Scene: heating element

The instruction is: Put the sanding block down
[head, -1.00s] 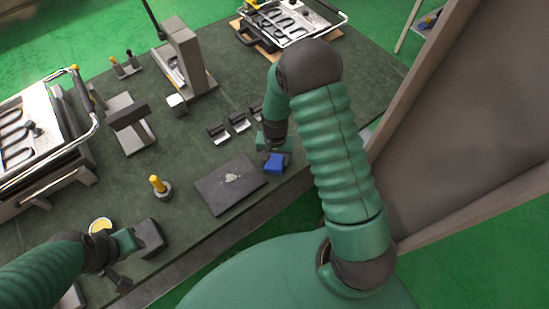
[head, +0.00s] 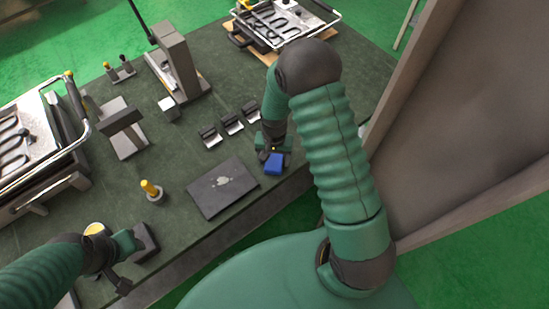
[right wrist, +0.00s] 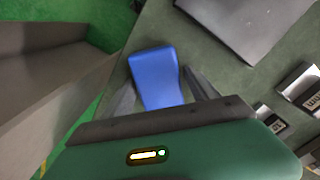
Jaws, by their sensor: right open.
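The sanding block appears to be the blue block (head: 274,163) at the table's near edge, right of the dark plate. It also shows in the right wrist view (right wrist: 157,77). My right gripper (head: 270,153) is open, with one finger on each side of the blue block (right wrist: 163,92). Whether the block rests fully on the table is hard to see. My left gripper (head: 134,243) is at the lower left, against a dark grey block (head: 147,238); its fingers are mostly hidden.
The dark plate (head: 222,188) lies left of the blue block. Several small metal holders (head: 231,124) stand behind it. A yellow-topped peg (head: 150,189), a grey upright stand (head: 180,62) and two heater appliances (head: 285,25) are farther off. A large brown panel (head: 460,110) rises at right.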

